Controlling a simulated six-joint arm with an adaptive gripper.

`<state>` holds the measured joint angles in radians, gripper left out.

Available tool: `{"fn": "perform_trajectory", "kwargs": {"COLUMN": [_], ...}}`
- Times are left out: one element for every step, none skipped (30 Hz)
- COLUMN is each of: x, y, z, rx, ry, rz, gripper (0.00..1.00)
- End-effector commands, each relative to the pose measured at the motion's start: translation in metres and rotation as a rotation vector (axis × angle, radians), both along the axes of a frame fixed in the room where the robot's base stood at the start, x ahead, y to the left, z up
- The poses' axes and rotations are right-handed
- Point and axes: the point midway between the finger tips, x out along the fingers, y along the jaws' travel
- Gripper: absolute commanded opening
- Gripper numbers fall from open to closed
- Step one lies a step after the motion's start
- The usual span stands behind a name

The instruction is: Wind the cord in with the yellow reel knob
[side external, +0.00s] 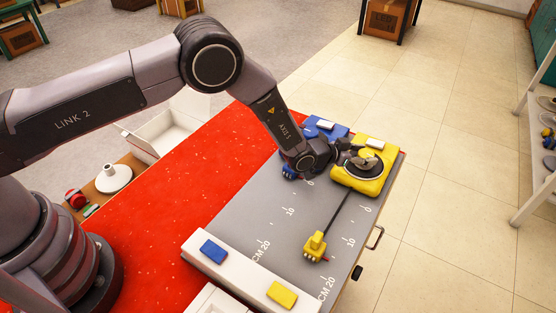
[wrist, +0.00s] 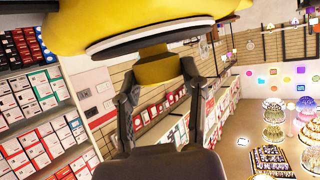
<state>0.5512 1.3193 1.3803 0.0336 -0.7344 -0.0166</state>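The yellow reel (side external: 345,178) stands at the far right of the grey scaled board, with a dark round disc on top. A dark cord (side external: 340,212) runs straight from it to a yellow block (side external: 315,243) with small reddish parts, beside the 10 mark. My gripper (side external: 352,158) is at the reel's top, coming from the left; its fingers are hard to make out there. In the wrist view, the fingers of my gripper (wrist: 159,82) lie on both sides of the yellow knob (wrist: 157,70) and appear to touch it. The knob sticks out from the reel's pale-edged disc.
A blue reel (side external: 311,125) and small blue block (side external: 289,172) are left of the yellow reel, partly behind my wrist. A white strip (side external: 232,265) with blue and yellow pads edges the board's near side. The red table area and board middle are clear.

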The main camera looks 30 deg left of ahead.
Motion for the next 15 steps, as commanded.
{"fn": "perform_trajectory", "kwargs": {"x": [0.0001,0.0001,0.0,0.0,0.0001,0.0001,0.0001,0.0002,0.0004,0.0008,0.0011,0.0014,0.0018,0.002,0.002], "y": [0.0001,0.0001,0.0001,0.0001,0.0002,0.0002,0.0002,0.0003,0.0003,0.0005,0.0005,0.0005,0.0008,0.0009,0.0009], "z": [0.0001,0.0001,0.0001,0.0001,0.0001,0.0001,0.0001,0.0002,0.0002,0.0004,0.0005,0.0007,0.0007,0.0008,0.0008], "rx": [0.0,0.0,0.0,0.0,0.0,0.0,0.0,0.0,0.0,-0.001,-0.001,-0.002,-0.001,-0.002,-0.002], "ry": [0.0,0.0,0.0,0.0,0.0,0.0,0.0,0.0,-0.001,-0.002,-0.003,-0.004,-0.004,-0.004,-0.005], "rz": [0.0,0.0,0.0,0.0,0.0,0.0,0.0,-0.001,-0.008,-0.017,-0.027,-0.046,-0.06,-0.074,-0.091], "gripper": [0.28,0.24,0.19,0.15,0.11,0.06,0.06,0.06,0.06,0.06,0.06,0.06,0.06,0.06,0.06]}}
